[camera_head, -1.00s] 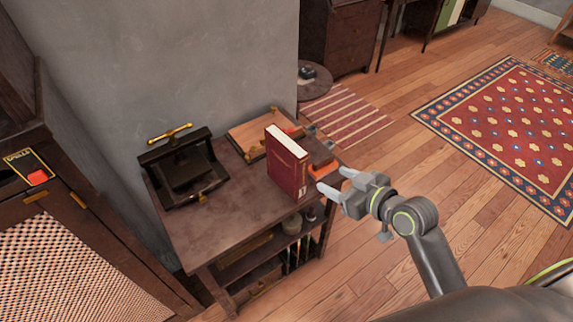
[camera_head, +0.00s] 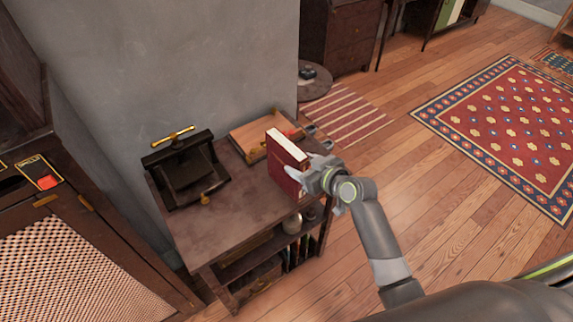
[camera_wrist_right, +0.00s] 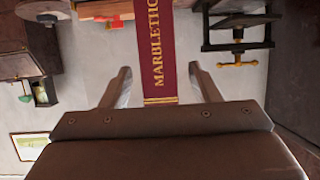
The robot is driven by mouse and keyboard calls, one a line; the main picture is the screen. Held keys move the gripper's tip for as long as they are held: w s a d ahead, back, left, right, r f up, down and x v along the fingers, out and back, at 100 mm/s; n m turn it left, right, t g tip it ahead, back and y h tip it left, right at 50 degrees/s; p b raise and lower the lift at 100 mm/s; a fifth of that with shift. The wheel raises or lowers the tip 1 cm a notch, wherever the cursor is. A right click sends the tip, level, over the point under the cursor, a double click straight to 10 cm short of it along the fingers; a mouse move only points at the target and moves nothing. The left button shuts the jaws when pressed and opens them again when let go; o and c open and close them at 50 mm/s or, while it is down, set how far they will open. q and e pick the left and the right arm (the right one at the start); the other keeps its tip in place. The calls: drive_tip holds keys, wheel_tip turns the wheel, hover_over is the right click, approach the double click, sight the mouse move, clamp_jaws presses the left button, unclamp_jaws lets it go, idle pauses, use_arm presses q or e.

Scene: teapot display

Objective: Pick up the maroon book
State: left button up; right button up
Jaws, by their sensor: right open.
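The maroon book (camera_head: 284,170) stands upright on the small dark table (camera_head: 215,232), with its white page edges facing up. In the right wrist view its spine (camera_wrist_right: 160,50), with gold lettering, shows between the two fingers. My right gripper (camera_head: 304,168) is at the book's right side in the head view, with one finger in front of its lower part. The same gripper (camera_wrist_right: 159,70) is open, with a gap on each side of the spine. Whether the fingers touch the book cannot be told. My left gripper is out of view.
A dark press with a brass handle (camera_head: 184,170) stands left of the book. A wooden tray (camera_head: 258,134) lies behind it. The table's lower shelf holds a jar (camera_head: 292,223) and several upright items. A dark cabinet (camera_head: 60,240) stands at left.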

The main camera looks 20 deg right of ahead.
drive_tip(key=shift+x, duration=1.45)
drive_tip(key=shift+r, duration=0.1)
drive_tip(key=shift+c, duration=0.5)
clamp_jaws()
drive_tip(key=shift+r, duration=0.1)
